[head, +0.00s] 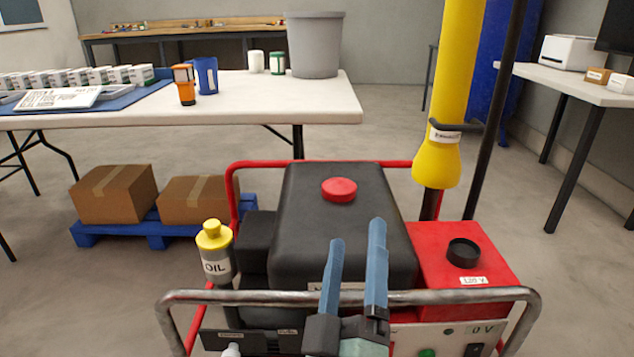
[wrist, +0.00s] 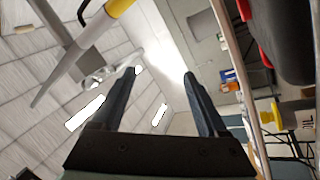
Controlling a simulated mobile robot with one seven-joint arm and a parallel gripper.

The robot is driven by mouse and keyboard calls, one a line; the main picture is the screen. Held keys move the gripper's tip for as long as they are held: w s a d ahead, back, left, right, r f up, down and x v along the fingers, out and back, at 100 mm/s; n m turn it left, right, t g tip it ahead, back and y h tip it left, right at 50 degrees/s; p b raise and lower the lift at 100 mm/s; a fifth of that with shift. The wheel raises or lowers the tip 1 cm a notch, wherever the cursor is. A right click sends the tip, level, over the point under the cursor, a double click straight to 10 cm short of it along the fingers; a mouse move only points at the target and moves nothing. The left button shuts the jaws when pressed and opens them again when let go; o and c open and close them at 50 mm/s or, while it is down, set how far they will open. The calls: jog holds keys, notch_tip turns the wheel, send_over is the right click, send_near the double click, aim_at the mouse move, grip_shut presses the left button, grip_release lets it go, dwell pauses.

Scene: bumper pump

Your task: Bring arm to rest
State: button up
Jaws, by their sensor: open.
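My gripper (head: 357,262) is open and empty in the head view, its two blue fingers pointing up in front of the generator's black tank (head: 300,235) and near the front frame bar (head: 225,297). The tank has a red cap (head: 339,189). In the wrist view my gripper (wrist: 160,82) shows its two fingers apart with nothing between them; the room appears turned on its side there, with ceiling and lights beyond the fingers.
An oil bottle (head: 215,252) with a yellow cap stands at the generator's left. A yellow post (head: 436,150) rises behind its right side, by a red box (head: 465,280). A white table (head: 250,110) holds a grey bin (head: 316,45). Boxes (head: 114,194) sit on a blue pallet.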

jog(key=s+a+r+m+t+y+p, duration=0.1)
jog(key=s+r+m+t+p, duration=0.15)
jog(key=r, duration=1.05)
jog(key=s+a+r+m+t+y+p, duration=0.1)
jog(key=s+a+r+m+p, duration=0.2)
jog(key=r, duration=1.1)
jog(key=s+r+m+t+y+p, duration=0.2)
jog(key=s+r+m+p, duration=0.15)
jog(key=r, duration=0.95)
notch_tip(320, 180, up, 37)
jog(key=p, duration=3.7)
jog(key=shift+a+n+p, duration=0.2)
jog(key=shift+n+p, duration=0.1)
jog(key=shift+p, duration=0.05)
jog(key=shift+s+f, duration=0.1)
